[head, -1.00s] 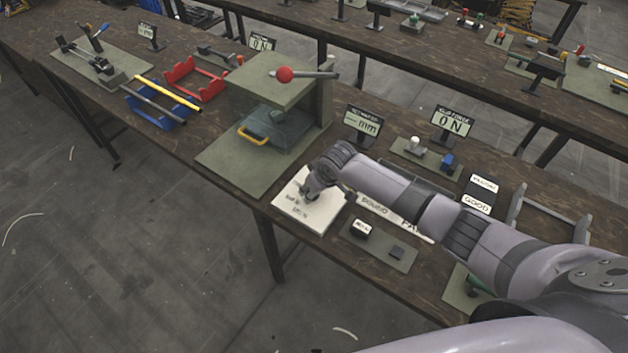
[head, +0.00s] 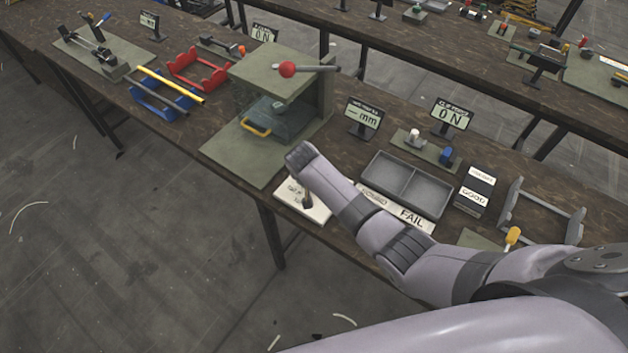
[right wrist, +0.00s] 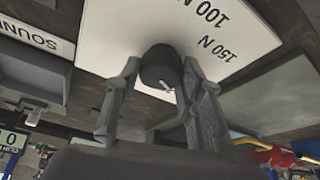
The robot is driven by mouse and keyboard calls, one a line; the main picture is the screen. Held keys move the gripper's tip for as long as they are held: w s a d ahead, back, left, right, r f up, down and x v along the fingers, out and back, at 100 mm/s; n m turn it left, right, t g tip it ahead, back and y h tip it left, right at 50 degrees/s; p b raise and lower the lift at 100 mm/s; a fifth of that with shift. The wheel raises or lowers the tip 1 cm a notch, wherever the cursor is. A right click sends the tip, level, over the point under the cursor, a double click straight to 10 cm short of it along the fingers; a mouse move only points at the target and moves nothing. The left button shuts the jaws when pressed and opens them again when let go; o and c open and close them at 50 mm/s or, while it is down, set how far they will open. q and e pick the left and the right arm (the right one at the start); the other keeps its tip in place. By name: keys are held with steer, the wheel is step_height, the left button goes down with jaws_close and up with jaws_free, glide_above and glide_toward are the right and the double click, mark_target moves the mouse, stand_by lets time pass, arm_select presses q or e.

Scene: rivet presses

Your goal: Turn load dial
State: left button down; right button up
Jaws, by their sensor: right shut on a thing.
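The load dial (right wrist: 160,66) is a dark round knob with a small light pointer mark, set on a white plate (right wrist: 105,45) printed with 100 N and 150 N. In the head view the white plate (head: 318,212) lies at the table's front edge, before the press. My right gripper (right wrist: 161,76) has one finger on each side of the knob and is shut on it. In the head view the right gripper (head: 306,199) points down onto the plate, and the knob is hidden there. My left gripper is not in view.
A green press (head: 285,80) with a red-balled lever (head: 287,69) stands just behind the plate. A grey two-compartment tray (head: 408,183) and a label strip reading FAIL (head: 412,217) lie right of it. Display stands (head: 362,116) are behind. My right arm covers the front right.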

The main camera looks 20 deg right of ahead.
steer(key=m, duration=0.1)
steer(key=m+b, duration=0.1)
steer(key=shift+a+f+m+g+h, duration=0.15)
steer(key=shift+m+g+h, duration=0.15)
steer(key=shift+m+h, duration=0.1)
steer(key=shift+w+m+g+h+b, duration=0.1)
steer(key=shift+m+g+h+b, duration=0.4)
steer(key=shift+m+b, duration=1.05)
steer(key=shift+m+p, duration=0.3)
steer(key=shift+m, duration=0.25)
steer(key=o, duration=1.1)
steer(key=shift+r, duration=0.2)
